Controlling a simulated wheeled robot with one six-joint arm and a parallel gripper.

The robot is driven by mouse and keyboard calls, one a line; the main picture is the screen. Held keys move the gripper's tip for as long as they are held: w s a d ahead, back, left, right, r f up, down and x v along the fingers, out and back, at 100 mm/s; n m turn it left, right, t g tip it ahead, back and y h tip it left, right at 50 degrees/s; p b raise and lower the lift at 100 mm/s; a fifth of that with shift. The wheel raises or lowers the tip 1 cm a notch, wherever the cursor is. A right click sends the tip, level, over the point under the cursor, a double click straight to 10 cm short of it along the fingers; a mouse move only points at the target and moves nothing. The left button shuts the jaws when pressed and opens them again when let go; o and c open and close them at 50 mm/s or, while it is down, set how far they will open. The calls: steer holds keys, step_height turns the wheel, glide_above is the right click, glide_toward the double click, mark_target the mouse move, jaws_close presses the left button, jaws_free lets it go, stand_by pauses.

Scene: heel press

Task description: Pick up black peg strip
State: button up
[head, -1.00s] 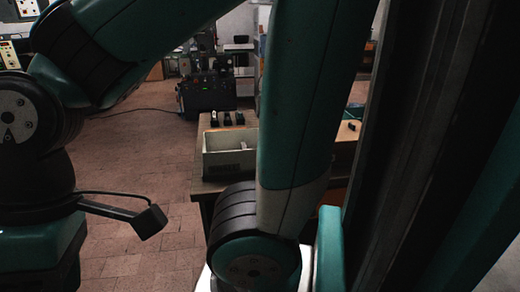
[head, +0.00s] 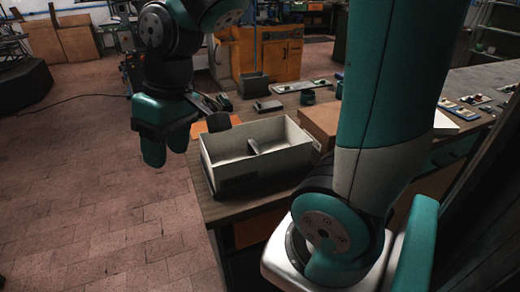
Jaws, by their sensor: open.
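I cannot tell which of these is the black peg strip.
An open pale box (head: 235,172) with a divider stands at the table's near left corner. A brown block (head: 320,122) and a flat grey strip with small parts (head: 300,86) lie farther right and back. Open tiled floor lies to the left.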

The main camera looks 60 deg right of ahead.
steer(key=w+d+f+m+h, duration=0.1)
steer(key=w+d+m, duration=0.15)
steer(key=d, duration=0.45)
steer(key=w+d+f+m, duration=0.15)
steer(key=w+d, duration=0.25)
steer(key=d, duration=0.4)
steer(key=m+g+h+p, duration=0.1)
steer(key=m+h+p, duration=0.1)
steer(key=m, duration=0.3)
glide_above(254, 146)
step_height(254, 146, down, 4)
step_height(254, 146, down, 10)
steer(key=shift+f+p, duration=0.1)
steer(key=shift+p, duration=0.7)
steer(key=shift+f+p, duration=1.15)
steer(key=shift+f, duration=1.8)
jaws_close()
